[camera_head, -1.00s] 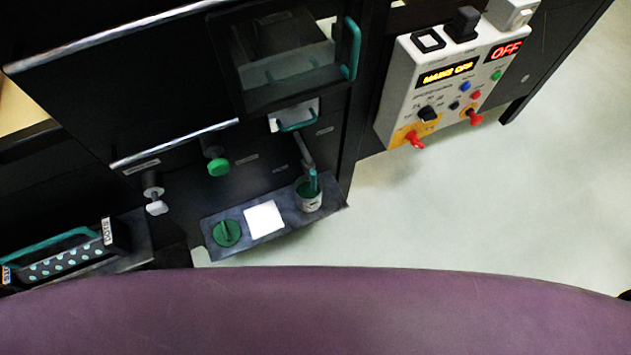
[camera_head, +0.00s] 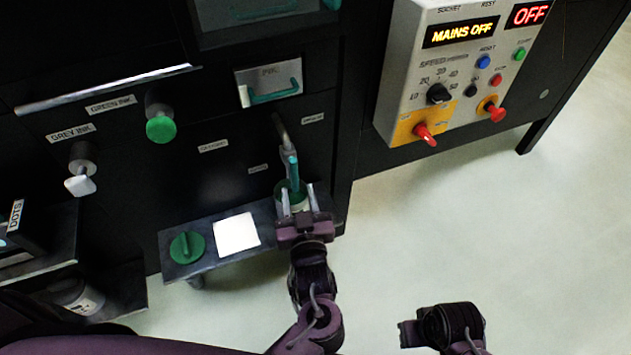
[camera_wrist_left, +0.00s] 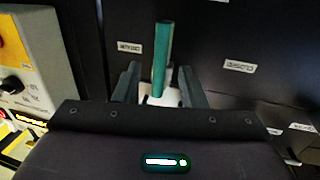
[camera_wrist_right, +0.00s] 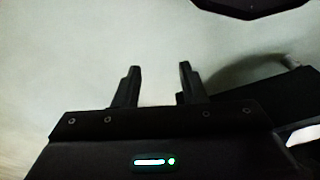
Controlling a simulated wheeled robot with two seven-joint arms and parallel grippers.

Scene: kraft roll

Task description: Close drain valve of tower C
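The teal valve lever (camera_head: 292,168) hangs below a grey spout on the black machine front, above a green-and-white cup (camera_head: 281,193). I cannot read a tower letter by it. My left gripper (camera_head: 300,193) is at the lever's lower end, in front of the cup and partly hiding it. In the left wrist view, the lever (camera_wrist_left: 162,55) stands between the left gripper's fingers (camera_wrist_left: 158,84), which are apart with visible gaps on both sides. My right gripper (camera_wrist_right: 156,84) is open and empty; in the head view only its wrist part shows, low right of centre.
A green ink knob (camera_head: 160,128) and grey ink knob (camera_head: 81,182) stick out at left. The control box (camera_head: 455,75) reads MAINS OFF. The floor at right is clear.

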